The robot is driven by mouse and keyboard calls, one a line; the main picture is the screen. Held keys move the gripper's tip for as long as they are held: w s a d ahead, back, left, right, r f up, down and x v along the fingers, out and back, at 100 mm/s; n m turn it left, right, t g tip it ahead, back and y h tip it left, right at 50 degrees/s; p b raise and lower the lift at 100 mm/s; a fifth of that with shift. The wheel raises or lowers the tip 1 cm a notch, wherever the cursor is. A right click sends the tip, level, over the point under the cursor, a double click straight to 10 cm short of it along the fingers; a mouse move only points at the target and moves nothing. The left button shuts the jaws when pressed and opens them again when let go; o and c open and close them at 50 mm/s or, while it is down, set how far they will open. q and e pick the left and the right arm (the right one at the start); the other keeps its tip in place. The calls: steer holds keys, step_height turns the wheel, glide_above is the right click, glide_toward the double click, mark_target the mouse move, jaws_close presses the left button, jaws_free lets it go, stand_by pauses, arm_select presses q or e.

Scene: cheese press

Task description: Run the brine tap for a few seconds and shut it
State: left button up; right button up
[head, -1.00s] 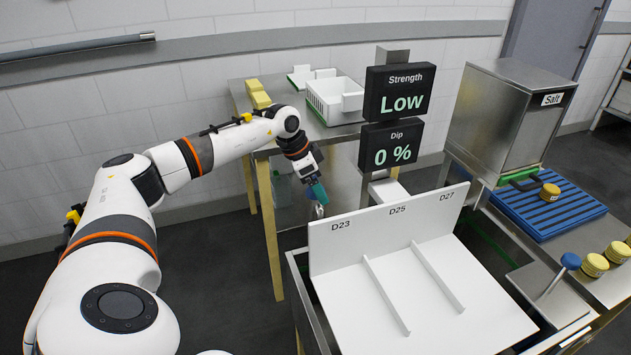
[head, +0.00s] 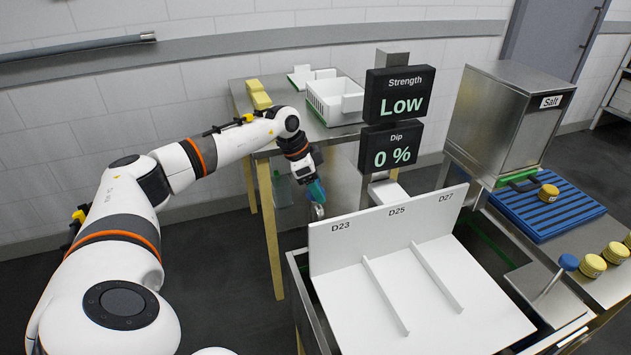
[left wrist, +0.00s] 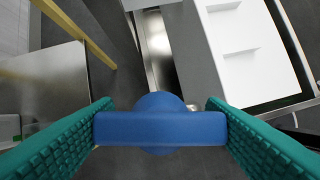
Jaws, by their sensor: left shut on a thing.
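My left gripper (head: 316,190) reaches down beside the left end of the white divided board, over the edge of the brine tank. In the left wrist view its green ribbed fingers (left wrist: 160,130) are shut on a blue tap handle (left wrist: 160,128), one finger at each end of the bar. The handle lies crosswise between the fingers. In the head view the handle is mostly hidden by the fingers. The tap's spout and any flow of brine cannot be seen. My right gripper is not in view.
Displays above the board read Strength Low (head: 400,95) and Dip 0 % (head: 391,147). The white divided board (head: 400,290) stands right of the gripper. A steel side table (head: 290,128) with a white basket (head: 335,100) is behind. Yellow-topped pieces and a blue rack (head: 560,215) are at right.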

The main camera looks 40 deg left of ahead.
arm_select(q)
steer(key=m+p, duration=0.1)
steer(key=m+g+h+p, duration=0.1)
steer(key=m, duration=0.1)
steer(key=shift+r, duration=0.25)
steer(key=m+g+p, duration=0.1)
steer(key=m, duration=0.3)
steer(key=shift+w+p, duration=0.1)
steer(key=shift+p, duration=0.2)
steer(key=m+g, duration=0.1)
steer(key=m, duration=0.2)
steer(key=shift+f+m+g+h, duration=0.15)
steer(key=shift+m+g+h, duration=0.15)
steer(key=shift+m+g, duration=0.1)
steer(key=shift+m+g+b, duration=0.8)
steer(key=shift+m+g, duration=0.1)
steer(key=shift+m, duration=1.4)
steer(key=shift+y, duration=0.4)
steer(key=o, duration=1)
